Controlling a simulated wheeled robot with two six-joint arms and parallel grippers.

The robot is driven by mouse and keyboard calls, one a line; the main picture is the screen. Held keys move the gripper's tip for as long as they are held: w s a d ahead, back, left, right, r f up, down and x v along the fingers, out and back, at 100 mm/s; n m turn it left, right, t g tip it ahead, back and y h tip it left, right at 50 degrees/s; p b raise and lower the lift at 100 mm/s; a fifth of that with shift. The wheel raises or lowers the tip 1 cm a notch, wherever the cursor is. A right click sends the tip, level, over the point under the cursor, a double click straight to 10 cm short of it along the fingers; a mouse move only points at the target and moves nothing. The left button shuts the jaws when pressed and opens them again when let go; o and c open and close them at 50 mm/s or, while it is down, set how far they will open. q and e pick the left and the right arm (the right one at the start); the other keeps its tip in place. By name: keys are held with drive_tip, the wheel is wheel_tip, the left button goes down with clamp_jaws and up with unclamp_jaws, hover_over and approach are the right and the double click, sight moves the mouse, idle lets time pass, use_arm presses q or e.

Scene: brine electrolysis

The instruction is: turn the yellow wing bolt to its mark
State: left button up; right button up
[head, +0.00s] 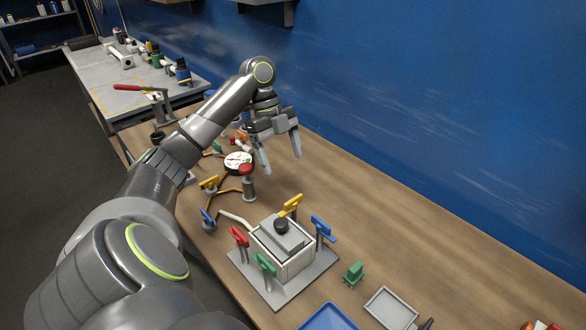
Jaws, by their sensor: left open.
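The yellow wing bolt (291,204) stands at the back corner of a white block-shaped cell (283,246) with a grey top plate and a black knob. A red wing bolt (238,236), a green wing bolt (264,264) and a blue wing bolt (322,228) stand at its other corners. I cannot make out the mark at the yellow bolt. My left gripper (282,164) is open and empty, fingers pointing down, above the bench behind the cell and apart from the yellow bolt. My right gripper is out of view.
Yellow (209,184) and blue (208,218) valve handles sit left of the cell.

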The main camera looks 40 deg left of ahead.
sight(293, 198)
use_arm(q)
drive_tip(key=b+x, duration=0.5)
drive_tip(key=x, duration=0.2)
drive_tip(key=shift+a+f+b, duration=0.1)
drive_tip(key=shift+b, duration=0.2)
drive_tip(key=shift+s+f+b, duration=0.1)
drive_tip(key=shift+f+b, duration=0.2)
drive_tip(key=shift+f, duration=0.1)
drive_tip(key=shift+b+x, duration=0.45)
drive_tip(key=shift+x, duration=0.75)
drive_tip(key=shift+d, duration=0.3)
